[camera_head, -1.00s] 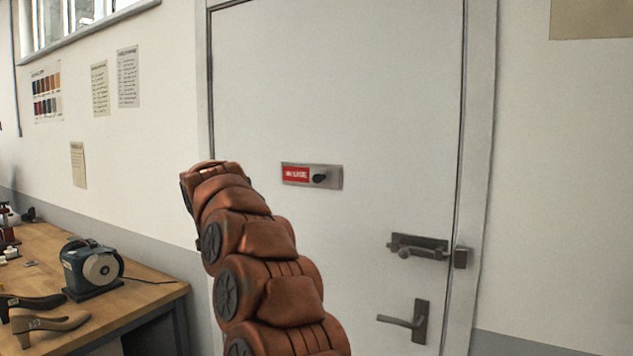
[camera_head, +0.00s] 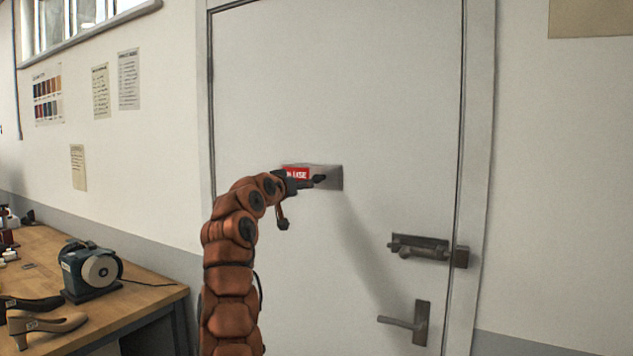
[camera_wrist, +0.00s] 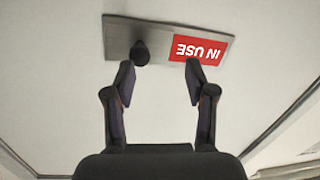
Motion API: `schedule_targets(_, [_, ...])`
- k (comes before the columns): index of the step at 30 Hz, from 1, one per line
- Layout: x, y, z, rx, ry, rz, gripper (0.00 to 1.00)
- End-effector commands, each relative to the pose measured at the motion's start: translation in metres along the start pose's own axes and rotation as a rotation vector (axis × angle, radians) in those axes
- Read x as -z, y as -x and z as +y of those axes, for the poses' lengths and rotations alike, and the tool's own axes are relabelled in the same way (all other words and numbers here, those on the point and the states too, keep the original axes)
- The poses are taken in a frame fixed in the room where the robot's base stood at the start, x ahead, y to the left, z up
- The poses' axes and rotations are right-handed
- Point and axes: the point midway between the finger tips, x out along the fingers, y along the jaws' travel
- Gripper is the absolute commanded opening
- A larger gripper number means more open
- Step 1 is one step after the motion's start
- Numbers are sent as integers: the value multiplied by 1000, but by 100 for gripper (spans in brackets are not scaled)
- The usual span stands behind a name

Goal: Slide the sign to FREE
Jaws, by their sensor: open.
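The sign (camera_head: 335,176) is a grey plate on the white door with a red "IN USE" panel (camera_head: 299,172) at its left. In the wrist view the picture is turned over, so the red panel (camera_wrist: 199,48) shows on the right and reads upside down. A dark round knob (camera_wrist: 140,53) stands on the plate at the left there, with bare grey plate around it. My gripper (camera_wrist: 160,72) is open and empty, its fingertips just short of the plate. The knob lies nearer the left fingertip, the red panel nearer the right one. In the head view my gripper (camera_head: 305,183) covers the knob.
A bolt latch (camera_head: 420,247) and a lever handle (camera_head: 402,322) are on the door's right side, below the sign. A workbench (camera_head: 125,308) at the left holds a grinder (camera_head: 90,268) and shoes (camera_head: 45,325). The door around the sign is clear.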

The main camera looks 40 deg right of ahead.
Motion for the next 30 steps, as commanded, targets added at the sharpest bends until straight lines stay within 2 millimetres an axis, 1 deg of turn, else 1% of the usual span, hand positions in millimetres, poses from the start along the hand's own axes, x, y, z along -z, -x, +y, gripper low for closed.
schedule_targets(4, [6,5,18,-59,-14,50,55])
schedule_targets(8, [8,6,23,-78,-16,65,55])
schedule_targets(11, [10,1,25,-81,-16,65,55])
schedule_targets(14, [12,-9,26,-81,-16,63,55])
schedule_targets(24, [15,-52,29,-79,-13,62,55])
schedule_targets(30, [15,-66,30,-79,-16,67,55])
